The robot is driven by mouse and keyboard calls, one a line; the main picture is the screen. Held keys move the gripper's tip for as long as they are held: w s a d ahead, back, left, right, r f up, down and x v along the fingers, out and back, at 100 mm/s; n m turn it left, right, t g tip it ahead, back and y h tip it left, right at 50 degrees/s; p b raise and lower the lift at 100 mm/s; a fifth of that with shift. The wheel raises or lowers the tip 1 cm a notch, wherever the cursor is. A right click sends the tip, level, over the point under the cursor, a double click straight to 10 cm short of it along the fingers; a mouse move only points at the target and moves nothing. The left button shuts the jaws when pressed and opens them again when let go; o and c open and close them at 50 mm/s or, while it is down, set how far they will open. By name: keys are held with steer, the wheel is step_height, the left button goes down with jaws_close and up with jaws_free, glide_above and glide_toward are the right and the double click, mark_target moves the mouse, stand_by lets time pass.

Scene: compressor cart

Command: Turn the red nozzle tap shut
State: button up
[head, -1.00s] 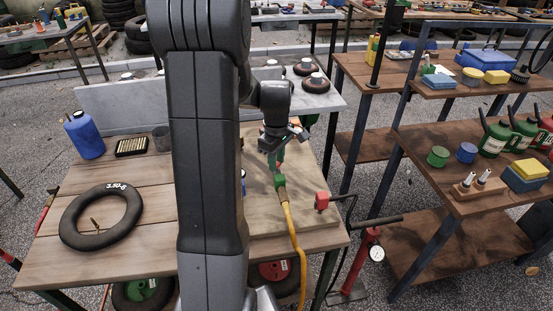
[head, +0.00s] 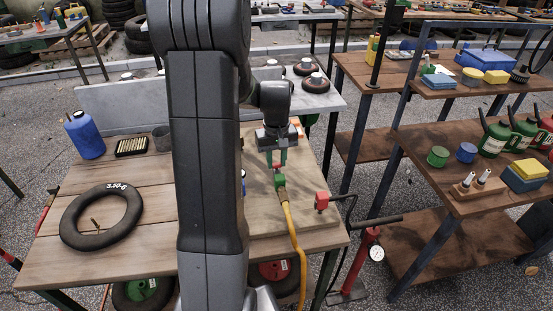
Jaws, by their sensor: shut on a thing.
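My gripper (head: 276,160) points down over the right part of the wooden workbench (head: 215,262), shut on the red nozzle tap. Just below the fingers is the green nozzle body (head: 280,182), joined to a yellow hose (head: 294,235). The hose runs toward me and over the bench's front edge.
A black tyre (head: 78,236), a blue jug (head: 83,136) and a grey cup (head: 161,139) are on the left. A loaded shelf (head: 460,205) stands to the right.

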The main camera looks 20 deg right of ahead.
mark_target(277, 164)
steer(key=shift+m, duration=0.6)
steer(key=o, duration=1)
step_height(277, 164, up, 14)
steer(key=shift+f, duration=0.15)
step_height(277, 164, down, 14)
steer(key=shift+r, duration=0.15)
stand_by(0.6)
